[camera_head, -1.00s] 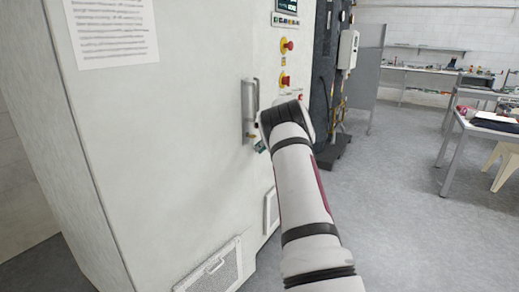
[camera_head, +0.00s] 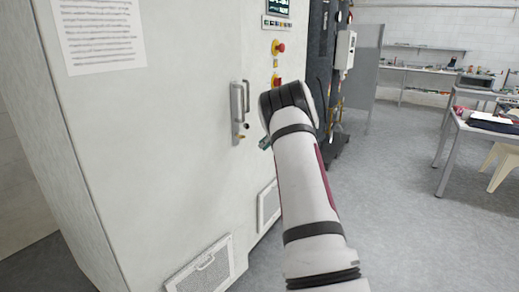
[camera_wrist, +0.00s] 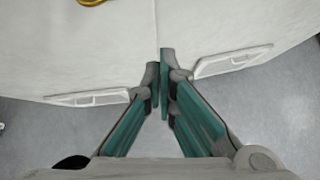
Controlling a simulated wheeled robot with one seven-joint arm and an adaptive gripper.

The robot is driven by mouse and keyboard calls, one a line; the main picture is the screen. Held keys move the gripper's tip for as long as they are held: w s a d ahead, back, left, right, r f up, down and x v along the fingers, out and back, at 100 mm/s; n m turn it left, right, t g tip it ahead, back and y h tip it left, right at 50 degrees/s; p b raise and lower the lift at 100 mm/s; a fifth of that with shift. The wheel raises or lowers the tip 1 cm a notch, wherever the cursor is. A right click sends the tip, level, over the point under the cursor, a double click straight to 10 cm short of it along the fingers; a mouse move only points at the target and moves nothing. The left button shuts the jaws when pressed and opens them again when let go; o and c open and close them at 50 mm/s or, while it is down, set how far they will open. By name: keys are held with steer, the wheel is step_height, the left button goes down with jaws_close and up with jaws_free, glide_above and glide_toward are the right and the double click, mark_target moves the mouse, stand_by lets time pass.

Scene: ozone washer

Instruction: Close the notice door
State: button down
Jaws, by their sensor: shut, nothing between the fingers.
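The notice door (camera_head: 160,140) is the large pale cabinet panel with a printed notice (camera_head: 97,35) near its top. It has an upright metal handle (camera_head: 239,112) on its right side. The door looks about flush with the neighbouring panel, and only a thin seam shows. In the wrist view, the seam between two pale panels (camera_wrist: 200,25) runs down toward my gripper (camera_wrist: 160,78). The gripper's green fingers are together and empty, close in front of the panels; I cannot tell whether they touch. In the head view my arm hides most of the gripper.
Vent grilles show low on the cabinet (camera_head: 200,268) and in the wrist view (camera_wrist: 232,60). A dark machine column (camera_head: 322,60) stands behind my arm. Open grey floor (camera_head: 390,220) lies right, with a table (camera_head: 480,130) beyond.

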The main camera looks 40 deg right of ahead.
steer(key=v, duration=0.4)
steer(key=m+t+y+b, duration=0.2)
steer(key=m+t+b, duration=0.7)
steer(key=m, duration=0.8)
glide_toward(233, 146)
steer(key=w, duration=0.2)
steer(key=w+b, duration=0.1)
steer(key=w, duration=0.1)
steer(key=w+a, duration=0.1)
steer(key=w, duration=0.2)
